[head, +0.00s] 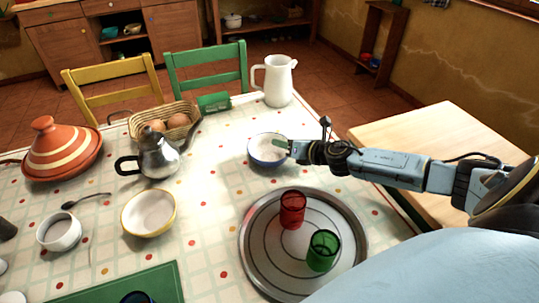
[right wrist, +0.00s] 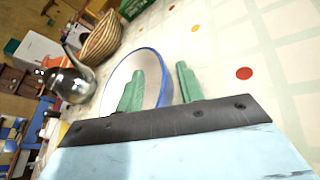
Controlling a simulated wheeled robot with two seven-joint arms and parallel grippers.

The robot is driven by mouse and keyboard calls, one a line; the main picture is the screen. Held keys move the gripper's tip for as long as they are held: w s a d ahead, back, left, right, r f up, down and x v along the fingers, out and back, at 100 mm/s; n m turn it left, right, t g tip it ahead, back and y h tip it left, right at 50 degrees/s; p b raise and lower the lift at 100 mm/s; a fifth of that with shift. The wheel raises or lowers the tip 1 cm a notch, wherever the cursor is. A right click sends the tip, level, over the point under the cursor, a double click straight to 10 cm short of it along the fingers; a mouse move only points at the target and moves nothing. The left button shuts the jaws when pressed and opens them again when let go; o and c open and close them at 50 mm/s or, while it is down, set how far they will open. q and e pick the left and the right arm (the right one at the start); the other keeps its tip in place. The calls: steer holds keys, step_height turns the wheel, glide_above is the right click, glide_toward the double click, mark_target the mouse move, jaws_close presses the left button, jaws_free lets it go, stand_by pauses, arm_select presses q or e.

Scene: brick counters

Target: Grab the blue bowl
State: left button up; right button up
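The blue bowl (head: 267,152), white inside with a blue rim and outside, stands upright on the tablecloth near the middle of the head view. My right gripper (head: 279,143) reaches it from the right, at its rim. In the right wrist view the gripper's two green fingers (right wrist: 160,70) are apart, one over the inside of the bowl (right wrist: 120,72) and one outside, with the blue rim between them. I cannot tell whether either finger touches the bowl. My left gripper is not in view.
A round metal tray (head: 262,262) with a red glass (head: 292,210) and a green glass (head: 322,250) lies in front of the bowl. A white jug (head: 277,82) stands behind it. A metal teapot (head: 158,155) and a yellow-rimmed bowl (head: 149,213) are to the left.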

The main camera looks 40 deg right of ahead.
steer(key=shift+w+a+f, duration=0.1)
steer(key=shift+w+f, duration=0.05)
steer(key=shift+w, duration=0.2)
jaws_close()
